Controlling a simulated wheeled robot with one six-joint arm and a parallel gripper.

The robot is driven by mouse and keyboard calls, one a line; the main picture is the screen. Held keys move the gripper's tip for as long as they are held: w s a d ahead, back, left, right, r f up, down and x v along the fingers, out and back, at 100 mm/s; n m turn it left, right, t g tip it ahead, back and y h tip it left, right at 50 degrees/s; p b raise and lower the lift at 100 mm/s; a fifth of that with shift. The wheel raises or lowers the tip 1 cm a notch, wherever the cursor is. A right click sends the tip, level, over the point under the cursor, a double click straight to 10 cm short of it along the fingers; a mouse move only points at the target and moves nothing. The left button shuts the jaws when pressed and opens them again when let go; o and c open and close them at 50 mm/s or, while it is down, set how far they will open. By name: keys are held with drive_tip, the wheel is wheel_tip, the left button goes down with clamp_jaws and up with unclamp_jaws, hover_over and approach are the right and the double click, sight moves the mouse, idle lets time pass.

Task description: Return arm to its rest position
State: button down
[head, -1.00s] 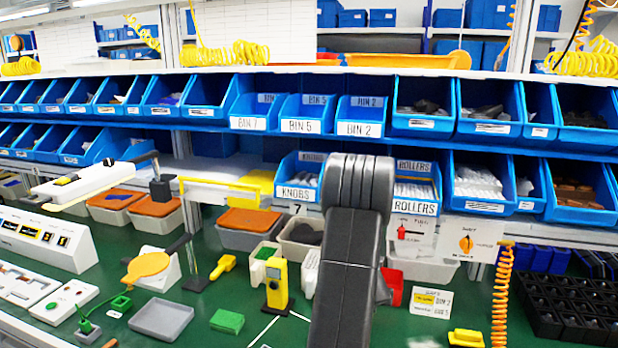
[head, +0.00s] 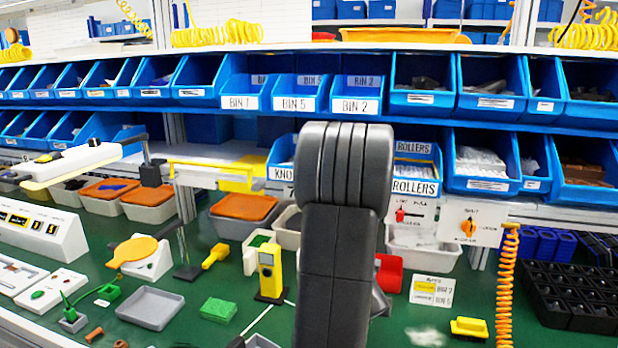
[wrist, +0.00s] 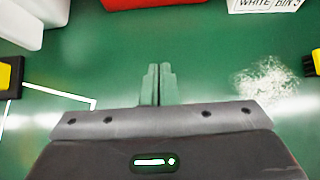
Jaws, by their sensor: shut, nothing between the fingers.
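The rotary switch is an orange knob (head: 468,227) on a white upright panel (head: 487,222), right of my arm in the head view. Its exact setting is too small to read. My dark arm (head: 340,230) stands upright in the middle of the head view, apart from the panel in the picture, and hides my gripper there. In the wrist view my gripper (wrist: 158,72) has its two fingers together and empty, above the green bench top. The switch is not in the wrist view.
Blue bins (head: 356,106) line the shelves behind. A red bin (head: 389,273), a yellow device (head: 269,270) and a grey tray (head: 150,307) stand around my arm.

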drive_tip(key=s+a+r+n+y+p, duration=0.1)
drive_tip(key=s+a+r+n+p, duration=0.1)
drive_tip(key=r, duration=0.5)
drive_tip(key=s+n+p, duration=0.1)
drive_tip(key=s+p, duration=0.1)
drive_tip(key=p, duration=0.1)
drive_tip(key=shift+s+a, duration=0.3)
drive_tip(key=shift+a, duration=0.1)
drive_tip(key=shift+s+r+n, duration=0.1)
drive_tip(key=shift+n, duration=0.2)
